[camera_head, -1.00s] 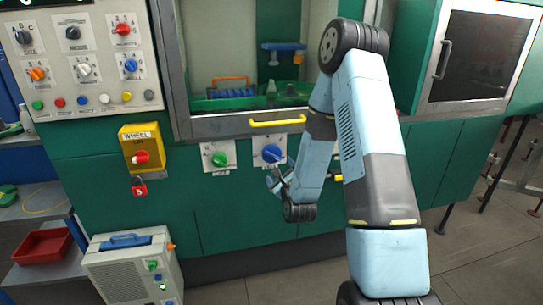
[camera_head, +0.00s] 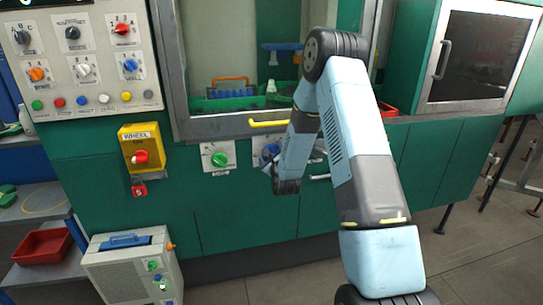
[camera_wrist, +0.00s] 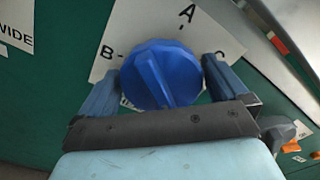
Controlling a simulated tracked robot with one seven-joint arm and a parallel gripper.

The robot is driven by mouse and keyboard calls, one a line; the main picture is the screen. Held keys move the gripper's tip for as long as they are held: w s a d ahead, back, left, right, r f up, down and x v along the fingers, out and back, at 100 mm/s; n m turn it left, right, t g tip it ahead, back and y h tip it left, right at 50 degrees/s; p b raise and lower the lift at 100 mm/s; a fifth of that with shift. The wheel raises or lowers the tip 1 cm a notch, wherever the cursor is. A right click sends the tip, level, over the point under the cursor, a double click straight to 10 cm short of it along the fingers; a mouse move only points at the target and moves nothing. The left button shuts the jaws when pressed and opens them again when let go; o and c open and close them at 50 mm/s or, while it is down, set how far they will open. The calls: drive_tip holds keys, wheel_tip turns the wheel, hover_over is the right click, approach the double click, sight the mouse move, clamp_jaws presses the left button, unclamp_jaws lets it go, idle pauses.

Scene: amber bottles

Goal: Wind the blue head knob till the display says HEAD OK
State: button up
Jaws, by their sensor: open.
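A blue knob (camera_wrist: 160,75) sits on a white plate with marks A, B and C in the wrist view. Its raised ridge slants from upper left to lower right; I cannot tell which mark it points to. My gripper (camera_wrist: 161,84) is open, with one blue finger on each side of the knob and a gap visible on the right.
A green knob (camera_head: 219,159) on its own plate is just left of the blue one. A yellow handle (camera_head: 268,123) runs above. A yellow box with a red knob (camera_head: 141,157) is further left. The upper panel holds several knobs, including another blue one (camera_head: 130,66).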

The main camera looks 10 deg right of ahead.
drive_tip(key=c, duration=0.7)
drive_tip(key=shift+c, duration=0.2)
